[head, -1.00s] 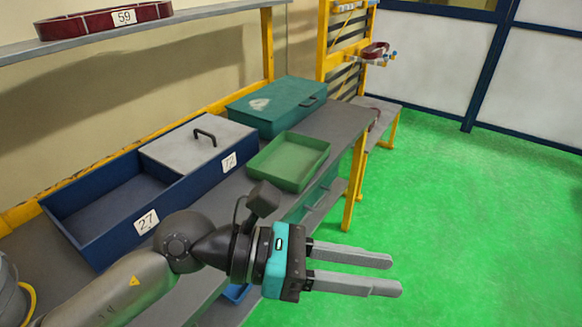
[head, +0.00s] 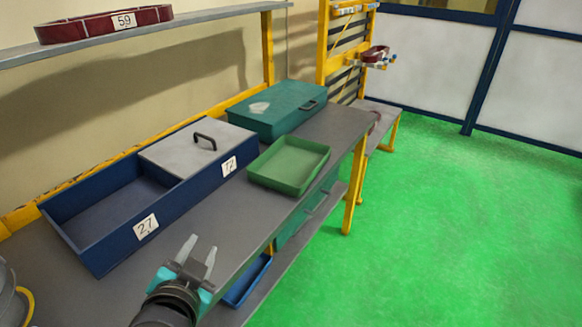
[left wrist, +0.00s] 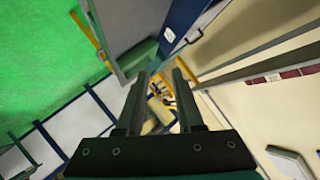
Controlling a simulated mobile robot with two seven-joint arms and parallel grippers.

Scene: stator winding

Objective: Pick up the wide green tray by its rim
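The wide green tray (head: 289,164) lies flat on the grey workbench, near its front edge, in the head view. It looks empty and its rim is clear all round. In the left wrist view the two fingers (left wrist: 159,82) are also spread and empty. A green shape shows beyond them, but I cannot tell whether it is the tray or the lidded box. My right gripper is not in view.
A teal lidded box (head: 276,108) stands right behind the tray. A blue bin (head: 110,218) with labels 27 and 72 and a grey lid stands to its left. The bench strip (head: 225,225) between bin and front edge is bare. A shelf (head: 200,18) hangs above.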

